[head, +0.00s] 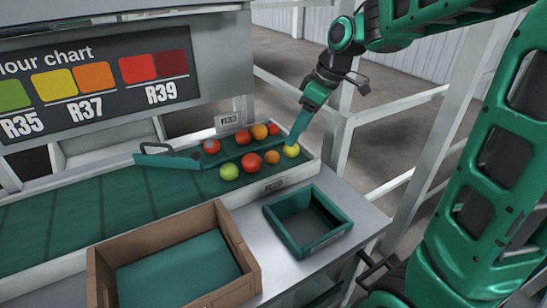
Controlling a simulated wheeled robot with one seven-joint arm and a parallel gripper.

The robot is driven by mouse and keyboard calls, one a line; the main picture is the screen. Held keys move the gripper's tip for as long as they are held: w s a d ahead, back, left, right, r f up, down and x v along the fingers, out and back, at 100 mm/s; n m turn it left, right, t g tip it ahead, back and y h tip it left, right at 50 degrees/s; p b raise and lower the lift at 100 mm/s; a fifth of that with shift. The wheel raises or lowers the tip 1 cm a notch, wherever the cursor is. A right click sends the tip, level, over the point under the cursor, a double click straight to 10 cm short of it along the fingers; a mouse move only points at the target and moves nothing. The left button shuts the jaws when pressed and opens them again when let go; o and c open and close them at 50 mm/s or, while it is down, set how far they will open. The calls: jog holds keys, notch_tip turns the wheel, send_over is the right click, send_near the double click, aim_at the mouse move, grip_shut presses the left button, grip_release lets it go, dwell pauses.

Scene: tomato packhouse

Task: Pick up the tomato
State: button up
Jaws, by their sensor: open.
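Several tomatoes lie at the right end of the green conveyor belt (115,205). A yellow tomato (291,151) is at the far right, and orange (271,157), red (250,162) and green (229,172) ones lie to its left in a near row. Behind a low divider are more red (211,146) and orange (259,131) ones. My gripper (294,139) is open and points down, its tips at or just above the yellow tomato in the picture. The view does not show whether they touch it or how the fingers sit around it.
A cardboard box (240,243) with a green base stands in front of the belt. A small green tray (280,234) stands to its right on the metal ledge. A white post (338,140) rises right of my gripper. The left belt is clear.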

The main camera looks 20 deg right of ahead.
jog(key=w+a+n, duration=0.1)
jog(key=w+a, duration=0.1)
send_over(275, 152)
jog(key=s+d, duration=0.2)
notch_tip(275, 152, down, 4)
jog(key=shift+w+a+f, duration=0.1)
jog(key=shift+x, duration=3)
jog(key=shift+w+a, duration=0.15)
jog(key=shift+w, duration=0.05)
jog(key=c, duration=0.8)
